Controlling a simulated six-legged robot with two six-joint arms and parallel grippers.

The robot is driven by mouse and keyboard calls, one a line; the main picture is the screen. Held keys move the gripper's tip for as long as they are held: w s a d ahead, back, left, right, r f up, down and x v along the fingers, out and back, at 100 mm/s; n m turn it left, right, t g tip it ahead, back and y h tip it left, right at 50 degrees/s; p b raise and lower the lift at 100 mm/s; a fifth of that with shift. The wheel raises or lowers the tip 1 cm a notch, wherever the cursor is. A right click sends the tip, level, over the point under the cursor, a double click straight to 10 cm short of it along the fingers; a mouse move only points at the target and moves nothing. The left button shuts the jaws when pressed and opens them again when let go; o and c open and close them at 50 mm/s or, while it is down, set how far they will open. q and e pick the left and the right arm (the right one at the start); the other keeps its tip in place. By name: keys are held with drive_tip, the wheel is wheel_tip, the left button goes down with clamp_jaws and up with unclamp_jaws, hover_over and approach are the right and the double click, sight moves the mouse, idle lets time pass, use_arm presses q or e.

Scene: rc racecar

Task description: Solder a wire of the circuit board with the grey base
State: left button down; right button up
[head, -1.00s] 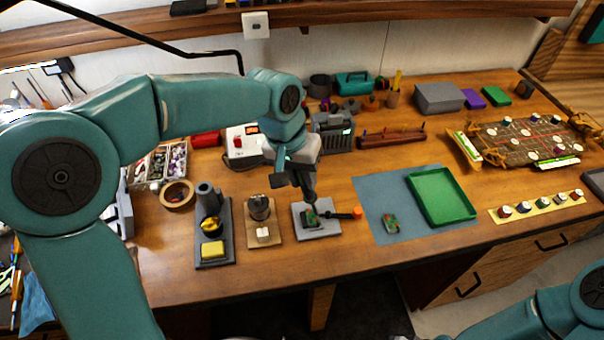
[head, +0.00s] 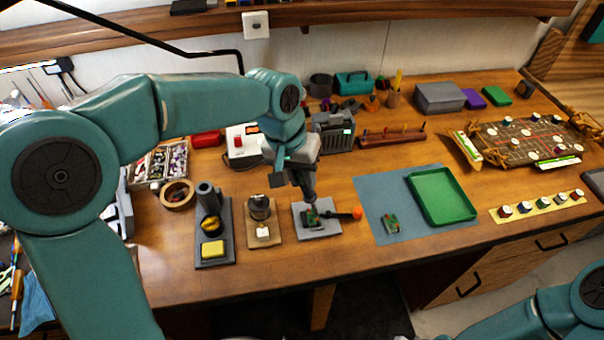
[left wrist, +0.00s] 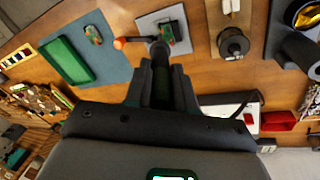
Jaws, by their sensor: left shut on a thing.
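A small green circuit board (head: 312,217) sits in a dark holder on the grey base (head: 329,232) near the table's front. An orange-ended handle (head: 357,213) sticks out to its right. My left gripper (head: 307,188) is above this board, pointing down. It is shut on a dark, rod-like tool, apparently the soldering iron (left wrist: 160,58), whose far end reaches the board. The wrist view also shows the grey base (left wrist: 181,22); the tool partly covers the board, so contact at the tip cannot be told. My right gripper is out of view.
Left of the base are a spool on a wooden stand (head: 262,238) and a dark stand (head: 214,262) with a yellow sponge (head: 212,249). Right is a blue mat (head: 371,197) with another circuit board (head: 391,224) and a green tray (head: 467,215). The table's front edge is close.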

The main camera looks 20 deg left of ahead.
use_arm(q)
drive_tip(key=shift+f+b, duration=0.5)
drive_tip(key=shift+f, duration=0.15)
idle(1.9)
idle(4.5)
drive_tip(key=p+v, duration=0.1)
drive_tip(key=v, duration=0.1)
drive_tip(key=p+v, duration=0.2)
drive_tip(key=d+p+v, duration=0.1)
drive_tip(key=p+v, duration=0.1)
drive_tip(key=shift+w+r, duration=0.15)
drive_tip(key=shift+w, duration=0.2)
